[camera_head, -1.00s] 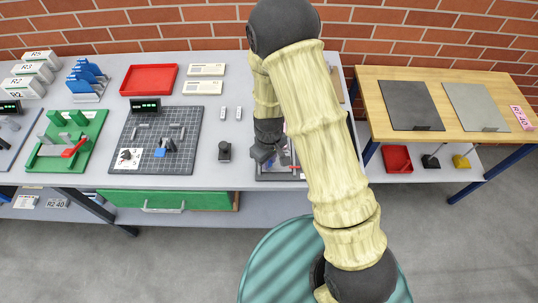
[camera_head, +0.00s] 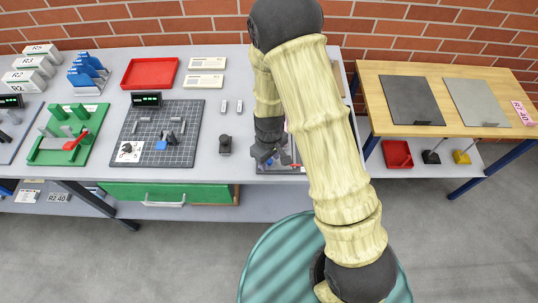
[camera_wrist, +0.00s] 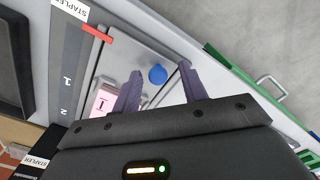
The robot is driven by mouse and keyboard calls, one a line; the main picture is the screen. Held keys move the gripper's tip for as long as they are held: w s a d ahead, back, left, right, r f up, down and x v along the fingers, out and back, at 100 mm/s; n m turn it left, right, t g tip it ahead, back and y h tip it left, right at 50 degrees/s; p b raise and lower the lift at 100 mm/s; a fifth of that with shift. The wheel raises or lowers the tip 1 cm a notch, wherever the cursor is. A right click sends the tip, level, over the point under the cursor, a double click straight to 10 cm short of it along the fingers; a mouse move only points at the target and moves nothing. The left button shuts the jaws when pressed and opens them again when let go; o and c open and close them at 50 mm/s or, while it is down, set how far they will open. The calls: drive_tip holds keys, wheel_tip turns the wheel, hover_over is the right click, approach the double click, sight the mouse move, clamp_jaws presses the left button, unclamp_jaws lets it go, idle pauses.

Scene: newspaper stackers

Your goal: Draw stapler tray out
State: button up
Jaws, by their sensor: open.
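In the wrist view a grey plate (camera_wrist: 120,62) with a round blue knob (camera_wrist: 157,74) lies below my gripper (camera_wrist: 160,68). STAPLER labels (camera_wrist: 71,8) stand at its surround. I cannot tell for certain which part is the stapler tray. A red bar (camera_wrist: 97,33) and a pink card (camera_wrist: 104,101) sit at the plate's left. My gripper is open and empty; the knob shows between its fingertips, and I cannot tell whether they touch anything. In the head view my gripper (camera_head: 265,152) is over the bench's right end, where my arm hides most of the plate.
A green drawer front (camera_head: 125,191) with a pale handle is under the bench. A wooden table (camera_head: 450,90) stands to the right.

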drive_tip(key=shift+r, duration=0.15)
drive_tip(key=shift+w+r, duration=0.1)
drive_tip(key=shift+r, duration=0.15)
wheel_tip(320, 180, up, 17)
drive_tip(key=b, duration=0.1)
drive_tip(key=shift+f+b, duration=0.15)
drive_tip(key=shift+b, duration=0.25)
drive_tip(key=s+d+m+t, duration=0.1)
drive_tip(key=s+d+m, duration=0.2)
drive_tip(key=d, duration=0.4)
drive_tip(key=s+d+r+m+t, duration=0.1)
drive_tip(key=s+d+m, duration=0.3)
drive_tip(key=d, duration=0.3)
drive_tip(key=shift+s+r+m+t, duration=0.2)
drive_tip(key=shift+r+m+t, duration=0.1)
drive_tip(key=shift+m, duration=0.5)
